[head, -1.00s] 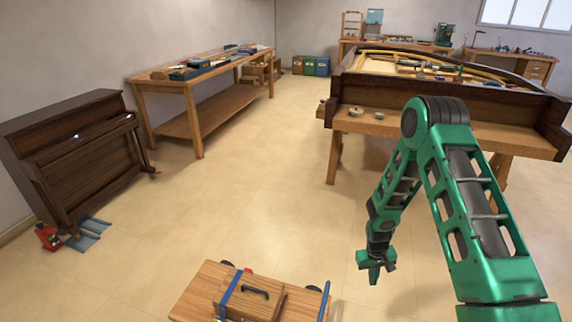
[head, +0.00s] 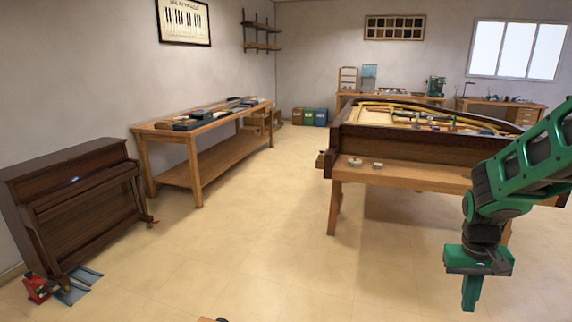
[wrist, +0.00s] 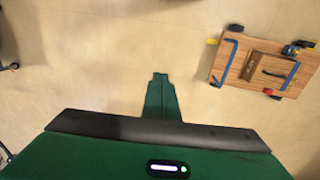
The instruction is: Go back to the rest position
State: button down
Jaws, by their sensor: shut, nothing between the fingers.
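My gripper (head: 471,292) is green and hangs at the lower right of the head view, pointing down over open floor in front of the piano on the workbench. It is shut and empty. In the wrist view its closed fingers (wrist: 160,95) point at bare floor. My folded green arm reaches in from the right edge of the head view. No object touches the gripper in either view.
A wooden dolly (wrist: 225,70) with blue straps lies to the right in the wrist view. A dark upright piano (head: 80,200) stands at left, a long workbench (head: 165,133) behind it. An opened piano (head: 400,146) is at right. The middle floor is clear.

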jog(key=s+a+r+m+y, duration=0.1)
jog(key=s+r, duration=0.3)
jog(key=s, duration=0.6)
jog(key=s+a+r+m, duration=0.1)
jog(key=s+r, duration=0.4)
jog(key=s, duration=0.4)
jog(key=shift+s+a+m+y, duration=0.15)
jog(key=shift+s+m+y, duration=0.2)
jog(key=shift+m+y, duration=0.05)
jog(key=shift+r, duration=0.1)
